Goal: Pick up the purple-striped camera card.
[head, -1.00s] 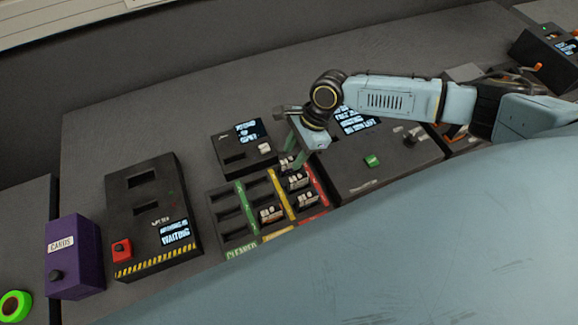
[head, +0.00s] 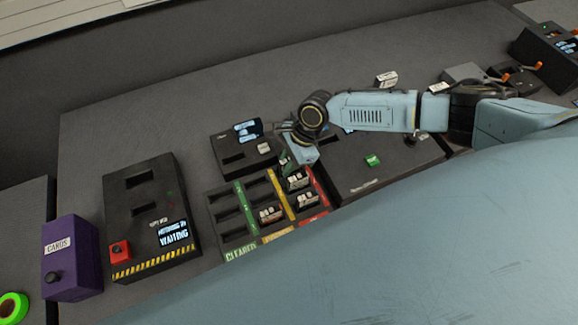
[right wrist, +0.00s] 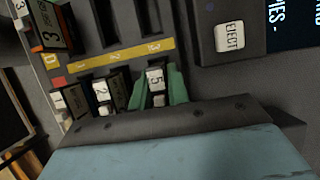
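My right gripper (head: 287,163) is low over the card tray (head: 238,236), at the upper end of its red-edged column. In the right wrist view its green fingers (right wrist: 159,90) stand on either side of a card labelled 5 (right wrist: 156,78), very close to it. I cannot tell whether they press on it. A card labelled 2 (right wrist: 103,91) stands beside it, left of the fingers. Other cards (head: 299,181) (head: 270,214) (head: 307,200) sit in the tray. No purple stripe can be made out on any card. My left gripper is not in view.
A small black box with a screen (head: 229,144) stands behind the tray. A larger console (head: 350,185) is close on the right. A black box with a red button (head: 150,215) and a purple box (head: 72,262) stand left.

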